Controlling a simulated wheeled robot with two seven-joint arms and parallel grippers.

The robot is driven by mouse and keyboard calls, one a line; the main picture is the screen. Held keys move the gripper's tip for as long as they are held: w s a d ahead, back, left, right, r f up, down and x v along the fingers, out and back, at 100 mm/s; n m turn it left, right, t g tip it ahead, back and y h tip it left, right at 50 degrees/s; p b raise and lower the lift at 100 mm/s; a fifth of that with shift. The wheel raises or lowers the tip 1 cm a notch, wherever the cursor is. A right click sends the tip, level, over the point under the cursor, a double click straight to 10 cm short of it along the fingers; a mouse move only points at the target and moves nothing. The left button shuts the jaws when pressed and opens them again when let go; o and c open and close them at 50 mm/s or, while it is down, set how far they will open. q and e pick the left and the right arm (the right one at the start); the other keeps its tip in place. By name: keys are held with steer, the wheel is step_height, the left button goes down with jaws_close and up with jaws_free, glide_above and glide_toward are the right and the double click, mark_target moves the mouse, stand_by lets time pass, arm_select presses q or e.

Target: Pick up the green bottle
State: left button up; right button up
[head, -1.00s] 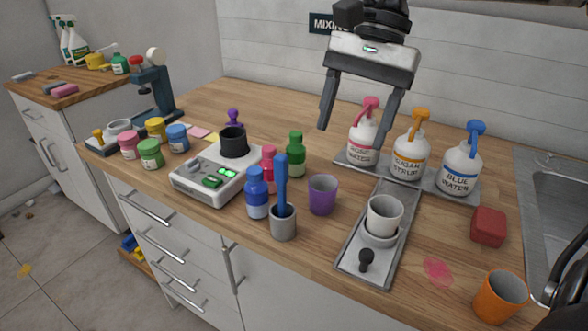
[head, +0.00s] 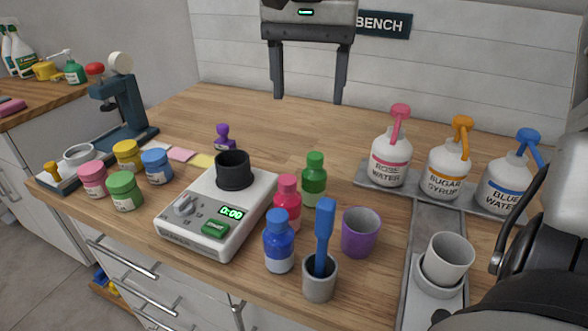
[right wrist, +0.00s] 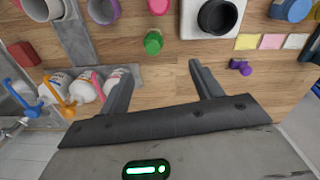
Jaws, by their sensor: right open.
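The green bottle (head: 314,182) stands upright on the wooden counter, behind the pink-red bottle (head: 287,207) and to the right of the white scale. Its green cap shows in the right wrist view (right wrist: 153,42). My right gripper (head: 308,100) is open and empty, its fingers pointing down, above and behind the bottle in the head view. In the right wrist view its two fingers (right wrist: 162,70) are spread wide, and the bottle lies ahead of them, apart from both. My left gripper is not in view.
Close around the bottle are the scale (head: 240,215) with a black cup, a blue bottle (head: 279,242), a purple cup (head: 361,232) and a grey holder (head: 320,277) with a blue tool. Pump bottles (head: 390,160) stand on a tray to the right. The counter behind is clear.

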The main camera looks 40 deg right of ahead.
glide_toward(314, 172)
steer(key=f, duration=0.2)
steer(key=w+f, duration=0.1)
steer(key=f, duration=0.2)
steer(key=shift+f+b, duration=0.1)
steer(key=shift+b, duration=0.25)
steer(key=shift+s+d+f, duration=0.1)
steer(key=shift+d+f, duration=0.15)
steer(key=shift+f, duration=1.2)
steer(key=shift+d+f, duration=0.2)
steer(key=shift+f, duration=1.2)
steer(key=c, duration=1.1)
